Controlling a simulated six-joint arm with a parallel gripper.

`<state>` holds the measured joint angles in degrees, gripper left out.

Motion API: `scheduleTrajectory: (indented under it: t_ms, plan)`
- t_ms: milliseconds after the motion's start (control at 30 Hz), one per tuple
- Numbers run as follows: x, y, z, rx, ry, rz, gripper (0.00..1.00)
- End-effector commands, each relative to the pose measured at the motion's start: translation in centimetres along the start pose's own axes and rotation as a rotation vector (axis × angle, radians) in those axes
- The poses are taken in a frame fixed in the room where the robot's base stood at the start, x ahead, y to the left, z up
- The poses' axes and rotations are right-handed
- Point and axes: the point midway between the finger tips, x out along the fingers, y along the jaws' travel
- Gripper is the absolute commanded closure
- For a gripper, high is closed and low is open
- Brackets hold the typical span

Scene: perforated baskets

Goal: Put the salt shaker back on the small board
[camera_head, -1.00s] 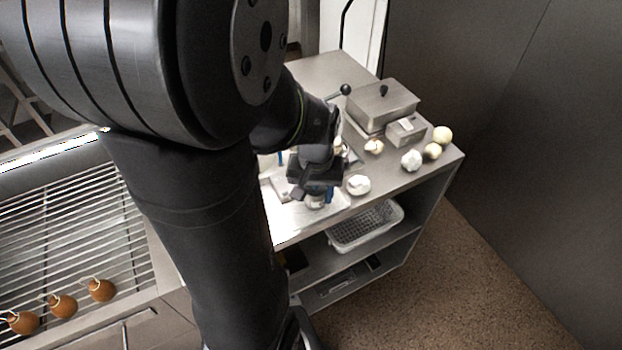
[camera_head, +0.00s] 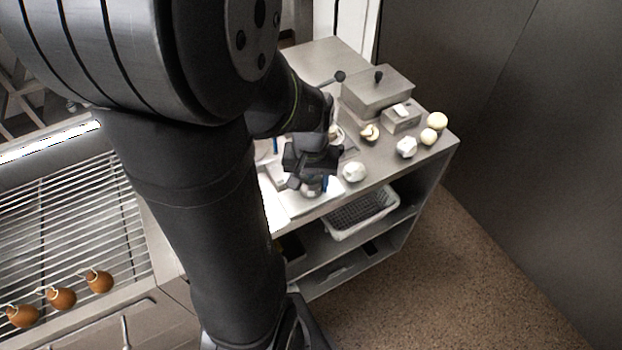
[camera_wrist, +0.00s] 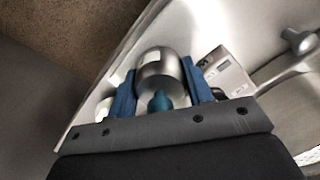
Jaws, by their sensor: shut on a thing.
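My gripper (camera_head: 314,178) is over the front part of the steel table, partly hidden by my arm. In the wrist view its two blue fingers (camera_wrist: 160,84) are shut on a rounded metal-topped shaker (camera_wrist: 160,62), which I take for the salt shaker. The lower end of the shaker (camera_head: 311,189) shows under the gripper in the head view. A pale flat board (camera_head: 298,207) lies beneath and around it. I cannot tell whether the shaker touches it.
A white bulb (camera_head: 354,172) sits right of the gripper, close by. A lidded steel box (camera_head: 377,94), a small grey box (camera_head: 400,119) and several pale round items stand farther back right. A perforated basket (camera_head: 362,214) is on the shelf below.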

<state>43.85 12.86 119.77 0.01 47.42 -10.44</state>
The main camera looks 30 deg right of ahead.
Motion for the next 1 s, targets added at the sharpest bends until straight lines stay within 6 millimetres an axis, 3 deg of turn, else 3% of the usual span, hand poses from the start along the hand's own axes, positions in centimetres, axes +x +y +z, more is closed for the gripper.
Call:
scheduleTrajectory:
  t_ms: [633, 667, 767, 1000]
  plan:
    - [0.79, 0.00, -0.01, 0.000, 0.000, 0.000, 0.79]
    - [0.79, 0.00, -0.01, 0.000, 0.000, 0.000, 0.50]
    - [0.77, 0.00, -0.01, 0.000, 0.000, 0.000, 0.30]
    - [0.78, 0.00, -0.01, 0.000, 0.000, 0.000, 0.28]
